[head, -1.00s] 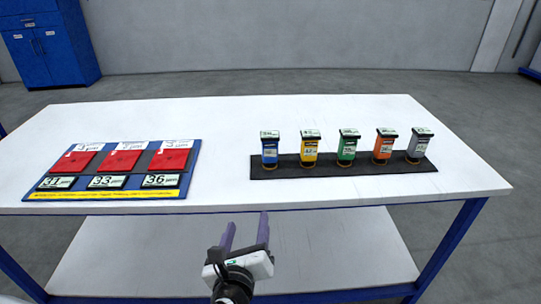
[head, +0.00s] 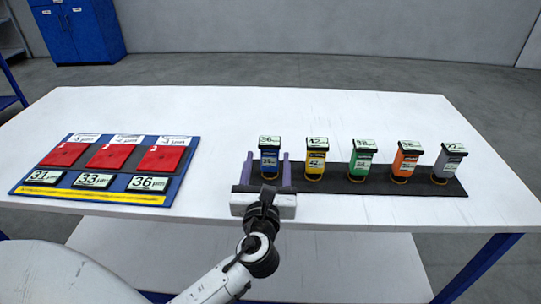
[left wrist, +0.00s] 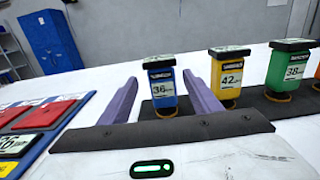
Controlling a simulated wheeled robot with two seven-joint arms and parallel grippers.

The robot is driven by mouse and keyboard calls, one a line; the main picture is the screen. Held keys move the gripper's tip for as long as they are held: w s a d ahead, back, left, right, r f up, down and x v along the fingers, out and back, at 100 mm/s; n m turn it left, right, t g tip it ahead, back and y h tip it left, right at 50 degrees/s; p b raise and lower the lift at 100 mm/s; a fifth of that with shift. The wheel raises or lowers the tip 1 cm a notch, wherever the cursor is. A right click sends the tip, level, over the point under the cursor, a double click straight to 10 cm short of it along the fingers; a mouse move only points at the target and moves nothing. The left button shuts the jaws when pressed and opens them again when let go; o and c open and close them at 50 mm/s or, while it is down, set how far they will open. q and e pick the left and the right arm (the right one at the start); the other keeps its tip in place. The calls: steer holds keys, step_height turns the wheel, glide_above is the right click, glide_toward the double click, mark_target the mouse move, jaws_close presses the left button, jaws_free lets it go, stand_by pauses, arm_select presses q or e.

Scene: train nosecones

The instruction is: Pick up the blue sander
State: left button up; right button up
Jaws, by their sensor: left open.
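The blue sander (head: 269,162) stands upright at the left end of a black strip (head: 400,186) on the white table. It has a dark top with a label reading 36. My left gripper (head: 269,164) is open, with its two purple fingers on either side of the blue sander. In the left wrist view the blue sander (left wrist: 162,92) stands between the spread fingers (left wrist: 160,95), a little beyond the palm. I see a gap to each finger there, so they do not appear to be closed on it. My right gripper is not in view.
Yellow (head: 316,162), green (head: 361,163), orange (head: 405,165) and grey (head: 448,166) sanders stand to the right on the strip. The yellow one is close to the right finger. A blue board (head: 186,190) with red pads lies at left. The table between is clear.

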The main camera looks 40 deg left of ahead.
mark_target(269, 154)
arm_select(q)
steer(key=x, duration=0.5)
steer(key=shift+d+r, duration=0.1)
steer(key=shift+d, duration=0.05)
steer(key=shift+r, duration=0.1)
steer(key=c, duration=1.4)
